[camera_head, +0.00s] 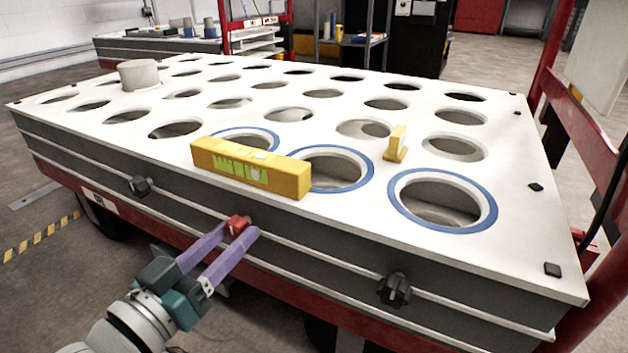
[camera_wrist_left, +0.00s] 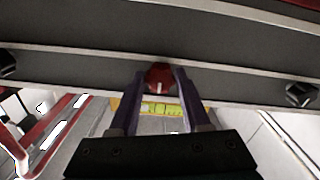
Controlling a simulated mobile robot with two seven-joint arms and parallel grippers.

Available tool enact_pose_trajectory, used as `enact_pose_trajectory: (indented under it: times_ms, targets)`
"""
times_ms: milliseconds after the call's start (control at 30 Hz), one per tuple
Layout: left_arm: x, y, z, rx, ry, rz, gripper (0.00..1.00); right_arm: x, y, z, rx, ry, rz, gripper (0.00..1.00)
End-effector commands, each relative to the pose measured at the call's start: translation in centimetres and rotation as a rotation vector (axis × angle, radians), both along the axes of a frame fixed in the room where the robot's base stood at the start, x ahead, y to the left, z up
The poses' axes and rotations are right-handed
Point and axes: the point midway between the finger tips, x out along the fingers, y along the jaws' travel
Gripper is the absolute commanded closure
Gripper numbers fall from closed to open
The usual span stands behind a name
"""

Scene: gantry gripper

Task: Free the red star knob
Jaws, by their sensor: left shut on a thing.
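The red star knob (camera_head: 237,224) sits on the front side of the white-topped table, between two black knobs. It also shows in the left wrist view (camera_wrist_left: 159,77). My left gripper (camera_head: 238,231) has its two purple fingers on either side of the red knob and is shut on it. In the left wrist view the fingertips (camera_wrist_left: 160,72) flank the knob and hide its sides. The knob is at the table's side; whether it has turned cannot be told. My right gripper is not in view.
The table (camera_head: 330,220) has rows of round holes, several blue-ringed. A yellow spirit level (camera_head: 250,168) lies near its front edge, above the red knob. Black knobs (camera_head: 394,290) and (camera_head: 139,186) flank it.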

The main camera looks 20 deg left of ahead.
Motion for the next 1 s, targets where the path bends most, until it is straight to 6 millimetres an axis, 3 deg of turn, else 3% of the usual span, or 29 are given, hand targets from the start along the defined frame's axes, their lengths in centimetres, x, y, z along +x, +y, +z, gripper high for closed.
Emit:
enact_pose_trajectory:
  times_ms: [233,267,500,800,1000]
  targets:
    - [0.1,0.0,0.1,-0.002,-0.005,0.001,1.00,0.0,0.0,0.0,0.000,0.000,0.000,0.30]
    - [0.1,0.0,0.1,-0.002,-0.005,0.001,0.49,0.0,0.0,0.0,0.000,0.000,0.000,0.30]
    - [0.0,0.0,0.1,-0.001,-0.002,0.000,0.23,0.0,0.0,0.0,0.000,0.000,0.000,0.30]
    - [-0.4,0.0,0.1,0.000,0.001,0.001,0.23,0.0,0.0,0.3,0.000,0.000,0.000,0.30]
    - [-3.6,0.3,0.3,-0.001,0.005,0.001,0.23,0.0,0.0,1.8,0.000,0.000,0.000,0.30]
